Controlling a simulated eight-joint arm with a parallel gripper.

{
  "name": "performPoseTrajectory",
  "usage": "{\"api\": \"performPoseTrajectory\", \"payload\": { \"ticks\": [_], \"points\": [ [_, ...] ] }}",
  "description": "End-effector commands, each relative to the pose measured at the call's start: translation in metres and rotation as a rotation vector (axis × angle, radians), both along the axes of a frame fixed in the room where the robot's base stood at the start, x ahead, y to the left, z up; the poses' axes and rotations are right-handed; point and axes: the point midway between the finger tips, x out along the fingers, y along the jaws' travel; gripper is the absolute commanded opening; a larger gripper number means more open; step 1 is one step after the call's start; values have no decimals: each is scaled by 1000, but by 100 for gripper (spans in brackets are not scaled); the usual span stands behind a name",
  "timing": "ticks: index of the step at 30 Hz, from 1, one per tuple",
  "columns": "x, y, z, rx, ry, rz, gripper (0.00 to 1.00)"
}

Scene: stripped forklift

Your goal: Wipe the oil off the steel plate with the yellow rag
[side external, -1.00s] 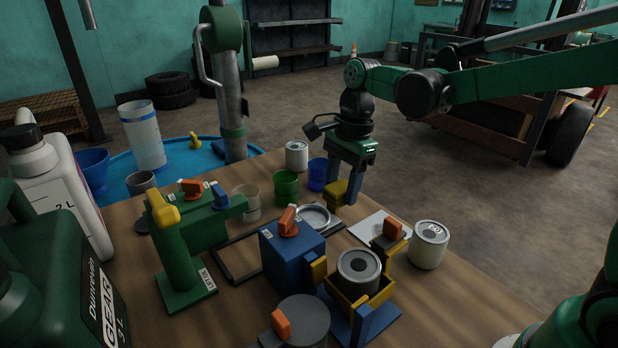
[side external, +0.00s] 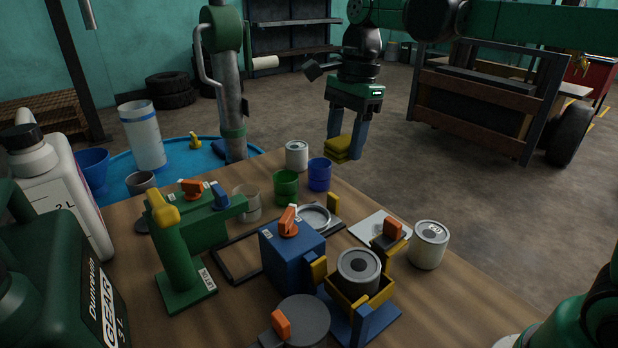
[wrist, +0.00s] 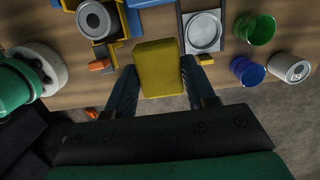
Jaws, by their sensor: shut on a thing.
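My gripper (side external: 344,146) is shut on the yellow rag (side external: 340,149), a thick folded pad, and holds it in the air at the far side of the bench. In the wrist view the rag (wrist: 158,68) sits between my two fingers. A flat pale plate (side external: 372,229), apparently the steel plate, lies on the bench between the round metal dish and the white can. An orange-handled part covers some of it. I cannot make out oil on it. In the wrist view the rag appears to hide the plate.
A round metal dish (side external: 314,216) lies left of the plate, with a small yellow upright (side external: 333,203) beside it. A white can (side external: 429,244) stands at right. A blue clamp block (side external: 292,256) and a held can (side external: 358,268) stand in front. Green (side external: 286,187) and blue (side external: 319,175) cups stand behind.

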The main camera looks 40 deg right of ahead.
Motion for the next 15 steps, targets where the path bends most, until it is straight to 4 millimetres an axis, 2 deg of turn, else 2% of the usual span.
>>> {"api": "performPoseTrajectory", "payload": {
  "ticks": [5,10,15],
  "points": [
    [4,-14,-11,-1,1,-4,7],
    [7,-62,-50,-3,0,-10,7],
    [-3,-110,-90,-2,0,-9,7]
  ]
}}
